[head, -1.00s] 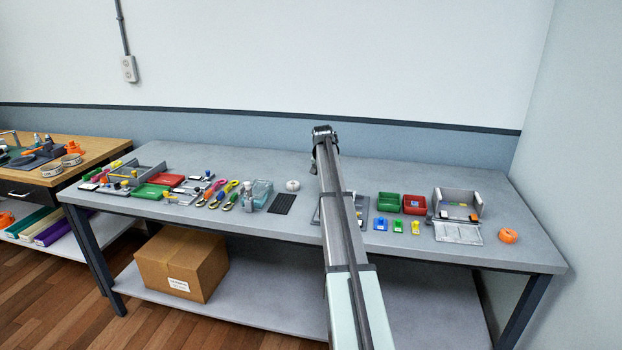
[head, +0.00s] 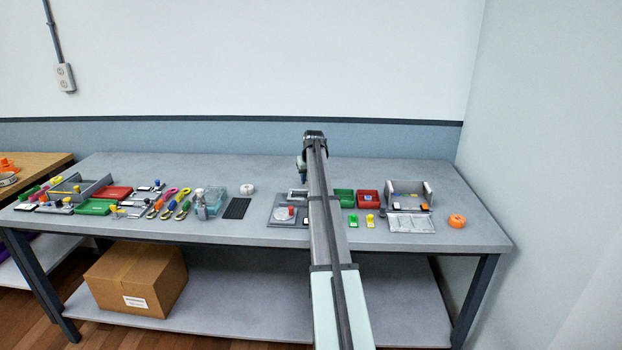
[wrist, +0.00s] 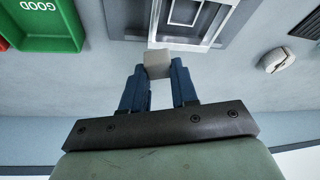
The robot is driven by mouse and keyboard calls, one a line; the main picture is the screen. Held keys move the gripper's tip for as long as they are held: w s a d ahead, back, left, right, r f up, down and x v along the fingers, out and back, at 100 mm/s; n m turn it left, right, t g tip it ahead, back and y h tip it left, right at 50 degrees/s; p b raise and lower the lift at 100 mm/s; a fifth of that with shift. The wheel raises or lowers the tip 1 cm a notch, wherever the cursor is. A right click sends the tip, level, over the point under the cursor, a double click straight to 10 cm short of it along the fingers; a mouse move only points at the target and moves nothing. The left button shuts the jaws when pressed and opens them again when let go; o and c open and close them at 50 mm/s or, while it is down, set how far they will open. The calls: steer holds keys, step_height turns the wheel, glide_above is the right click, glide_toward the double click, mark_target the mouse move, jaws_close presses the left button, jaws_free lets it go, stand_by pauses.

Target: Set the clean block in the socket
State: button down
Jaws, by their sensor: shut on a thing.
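My gripper (wrist: 158,85) is shut on a small pale grey block (wrist: 157,63), held at its fingertips in the wrist view. In the head view, my gripper (head: 302,168) hangs at the far end of my arm, above the back of the bench; the block cannot be made out there. A grey square frame with a recess (wrist: 188,12), which looks like the socket, lies just beyond the block at the top of the wrist view. In the head view this frame (head: 297,194) sits at the back of a grey plate (head: 280,222), partly behind my arm. The block is apart from the recess.
A green bin marked GOOD (wrist: 47,25) and a red bin (head: 368,199) stand beside the frame. A white roll (wrist: 275,59) and a black ribbed mat (head: 237,208) lie on its other side. An open grey box (head: 410,194) stands farther right. The bench's back strip is clear.

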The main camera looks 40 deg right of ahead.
mark_target(299, 192)
steer(key=n, duration=0.1)
steer(key=a+n+y, duration=0.1)
steer(key=shift+w+r+n, duration=0.15)
steer(key=shift+w+n, duration=0.2)
steer(key=shift+n, duration=0.05)
steer(key=shift+a+f+n+g+y, duration=0.15)
steer(key=shift+a+f+n+y, duration=0.55)
steer(key=shift+n, duration=1.2)
steer(key=shift+a+f+n+g+y, duration=0.25)
steer(key=shift+f+n+y, duration=0.45)
steer(key=shift+f+n, duration=0.9)
steer(key=shift+a+f+n+g+y, duration=0.1)
steer(key=shift+a+f+n+y, duration=0.55)
steer(key=shift+n, duration=1.55)
steer(key=shift+d+f, duration=0.1)
